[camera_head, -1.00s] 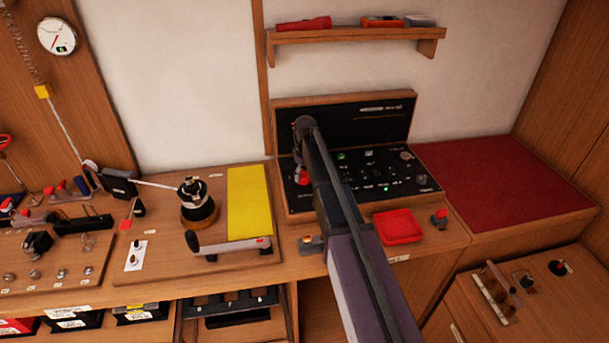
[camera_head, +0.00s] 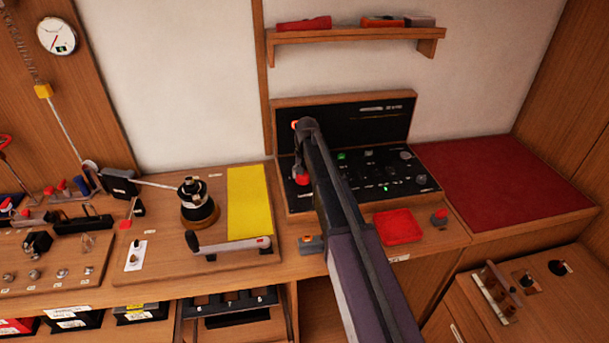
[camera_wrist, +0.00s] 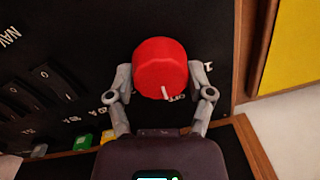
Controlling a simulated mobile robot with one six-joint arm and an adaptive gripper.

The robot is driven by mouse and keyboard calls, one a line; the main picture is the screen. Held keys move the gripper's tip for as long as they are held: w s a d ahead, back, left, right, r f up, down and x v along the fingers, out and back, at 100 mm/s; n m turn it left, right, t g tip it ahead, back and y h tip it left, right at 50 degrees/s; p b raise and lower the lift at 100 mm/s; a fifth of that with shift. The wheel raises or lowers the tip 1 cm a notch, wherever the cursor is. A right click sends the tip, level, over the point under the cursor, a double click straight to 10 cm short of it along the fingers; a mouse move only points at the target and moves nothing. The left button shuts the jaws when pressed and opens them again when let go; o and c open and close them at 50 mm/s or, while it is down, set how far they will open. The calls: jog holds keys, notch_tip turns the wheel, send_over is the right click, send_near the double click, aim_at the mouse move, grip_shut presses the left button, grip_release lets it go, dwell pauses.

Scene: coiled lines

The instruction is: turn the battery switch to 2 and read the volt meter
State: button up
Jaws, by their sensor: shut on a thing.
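The battery switch is a round red knob (camera_wrist: 162,62) on the black panel. It also shows in the head view (camera_head: 301,180), partly covered by my arm. My gripper (camera_wrist: 163,75) is shut on the knob, one finger on each side. A white pointer mark (camera_wrist: 166,93) on the knob sits at its lower edge, beside the letters OFF. A 1 is printed to the right of the knob; I see no 2. I cannot pick out the volt meter or a reading.
The black switch panel (camera_head: 425,183) carries several small controls and a green light. A red tray (camera_head: 398,227) lies in front of it. A winch (camera_head: 199,203) and a yellow mat (camera_head: 248,203) are to the left. A shelf (camera_head: 352,34) hangs above.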

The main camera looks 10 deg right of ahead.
jog(key=m, duration=0.5)
jog(key=shift+m, duration=0.4)
jog(key=m, duration=0.5)
jog(key=shift+s, duration=0.1)
jog(key=o, duration=1.1)
